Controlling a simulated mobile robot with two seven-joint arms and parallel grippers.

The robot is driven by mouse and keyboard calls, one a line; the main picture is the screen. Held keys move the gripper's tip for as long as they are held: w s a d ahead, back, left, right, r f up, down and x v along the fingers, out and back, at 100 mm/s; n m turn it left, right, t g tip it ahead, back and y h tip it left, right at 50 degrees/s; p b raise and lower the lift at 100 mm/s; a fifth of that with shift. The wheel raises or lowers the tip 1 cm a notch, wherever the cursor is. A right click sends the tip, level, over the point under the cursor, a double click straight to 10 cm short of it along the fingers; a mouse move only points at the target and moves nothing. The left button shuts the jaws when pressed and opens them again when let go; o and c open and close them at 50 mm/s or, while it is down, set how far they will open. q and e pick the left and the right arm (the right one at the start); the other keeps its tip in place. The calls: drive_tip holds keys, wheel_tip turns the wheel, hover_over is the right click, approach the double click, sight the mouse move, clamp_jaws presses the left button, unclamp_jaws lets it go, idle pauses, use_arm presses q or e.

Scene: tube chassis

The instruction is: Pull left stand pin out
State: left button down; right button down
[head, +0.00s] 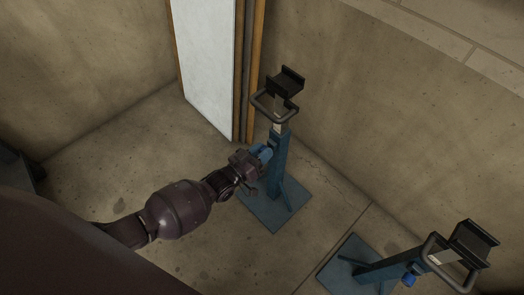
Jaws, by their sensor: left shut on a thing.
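The left stand (281,163) is a blue post on a square blue base plate, with a dark looped handle and a black cradle on top. Its pin (265,152) shows as a blue knob at the left side of the post. My left gripper (257,157) reaches in from the left and is shut on this blue pin knob, close beside the post. The fingers hide part of the knob, and I cannot tell how far the pin sits in the post. My right gripper is not in view.
A second blue stand (385,268) with a blue knob (409,280) stands at the lower right. A white panel with wooden edges (205,62) leans at the back wall. Concrete walls close off the back and right. Floor (120,170) at left is clear.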

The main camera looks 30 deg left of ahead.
use_arm(q)
drive_tip(key=p+v, duration=0.1)
drive_tip(key=v, duration=0.3)
drive_tip(key=shift+f, duration=0.1)
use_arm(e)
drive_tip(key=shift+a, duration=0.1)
use_arm(q)
drive_tip(key=c, duration=0.9)
unclamp_jaws()
drive_tip(key=shift+s, duration=0.1)
drive_tip(key=shift+o, duration=0.2)
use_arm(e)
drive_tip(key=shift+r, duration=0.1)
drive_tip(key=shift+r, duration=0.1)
